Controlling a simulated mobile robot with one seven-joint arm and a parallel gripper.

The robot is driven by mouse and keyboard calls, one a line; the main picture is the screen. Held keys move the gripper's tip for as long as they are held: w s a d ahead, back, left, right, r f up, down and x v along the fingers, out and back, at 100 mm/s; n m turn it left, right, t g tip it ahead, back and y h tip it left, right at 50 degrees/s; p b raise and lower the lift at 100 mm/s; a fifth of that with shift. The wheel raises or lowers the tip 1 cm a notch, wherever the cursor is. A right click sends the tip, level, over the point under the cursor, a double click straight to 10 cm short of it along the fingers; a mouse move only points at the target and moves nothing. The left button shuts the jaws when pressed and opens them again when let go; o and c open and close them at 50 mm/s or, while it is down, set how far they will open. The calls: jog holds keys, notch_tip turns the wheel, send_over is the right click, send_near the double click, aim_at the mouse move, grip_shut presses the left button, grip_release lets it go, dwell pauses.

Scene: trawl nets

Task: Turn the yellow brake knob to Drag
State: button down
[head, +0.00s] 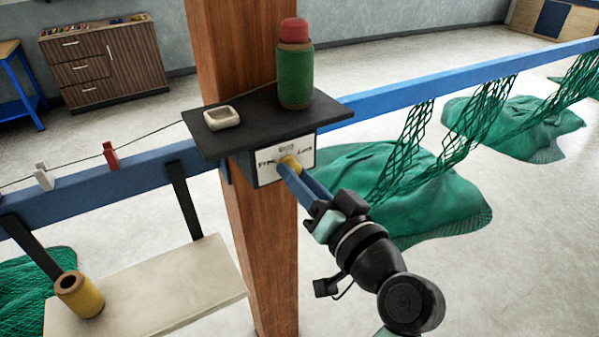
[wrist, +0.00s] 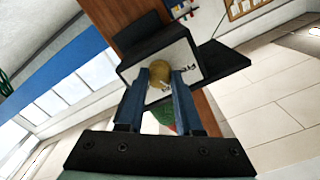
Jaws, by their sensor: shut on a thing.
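The yellow brake knob (head: 289,163) sits on a white-faced label plate (head: 306,157) on the front of a dark box fixed to the wooden post. My gripper (head: 287,167) is shut on the knob, its blue fingers reaching in from the lower right. In the wrist view the knob (wrist: 159,74) lies between the two finger ends (wrist: 160,80).
A black shelf (head: 252,128) above the box holds a green bottle with a red top (head: 295,70) and a small white dish (head: 221,117). Green nets (head: 400,190) hang from the blue rail at right. A yellow cylinder (head: 79,295) stands on a pale board (head: 150,290).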

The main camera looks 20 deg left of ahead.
jog(key=m+p, duration=0.2)
jog(key=m, duration=0.2)
jog(key=shift+m, duration=0.3)
dwell(0.3)
jog(key=c, duration=0.6)
grip_release()
jog(key=b+v, duration=0.3)
jog(key=v, duration=1)
jog(key=shift+b, duration=0.3)
